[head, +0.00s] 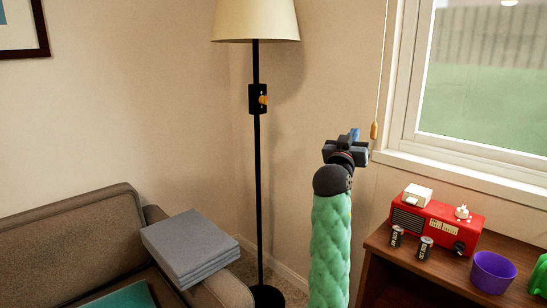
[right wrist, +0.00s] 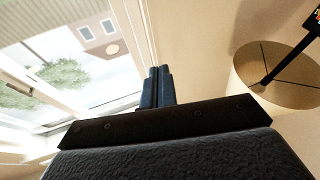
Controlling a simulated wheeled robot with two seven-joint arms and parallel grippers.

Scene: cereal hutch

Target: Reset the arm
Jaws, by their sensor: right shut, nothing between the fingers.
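My right arm, in a green quilted sleeve, rises in the lower middle of the head view. My left gripper is not in view.
A floor lamp (head: 257,150) stands left of my right arm. A sofa (head: 70,235) with grey folded cloths (head: 190,243) is at left. A wooden cabinet (head: 400,262) at right bears a red radio (head: 436,222), two small cylinders and a purple bowl (head: 493,272). A pull cord (head: 374,130) hangs close to my gripper.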

